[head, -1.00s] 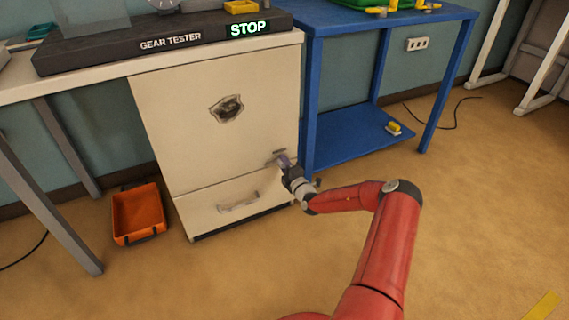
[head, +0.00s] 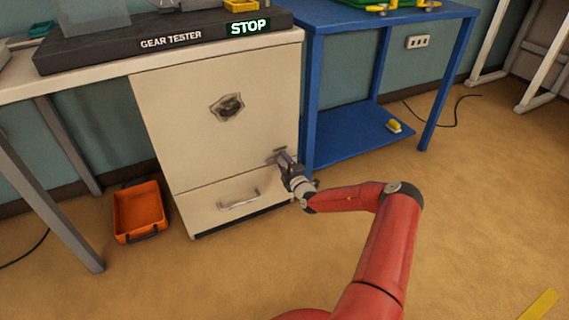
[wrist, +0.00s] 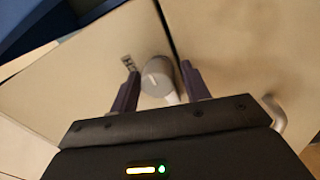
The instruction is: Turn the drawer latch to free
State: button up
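The drawer latch is a round grey knob (wrist: 157,78) with a pale line on its face and a pale tab at its lower side. It sits on the cream cabinet front beside the dark seam above the drawer (head: 208,209). My gripper (wrist: 158,70) is open, with one dark finger on each side of the knob. Gaps show between the fingers and the knob, and I cannot tell any contact. In the head view my gripper (head: 283,157) is at the cabinet's right edge and mostly hides the latch.
The drawer's bar handle (head: 239,199) is left of and below my gripper. A blue table (head: 312,100) stands close on the right. An orange bin (head: 139,212) lies on the floor at left. A small label plate (wrist: 128,62) is beside the knob. The floor in front is clear.

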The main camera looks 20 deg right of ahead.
jog(key=shift+o, duration=0.5)
jog(key=shift+s+d, duration=0.1)
jog(key=shift+s, duration=0.25)
jog(key=s, duration=0.7)
jog(key=shift+f+p, duration=0.25)
jog(key=shift+p, duration=0.1)
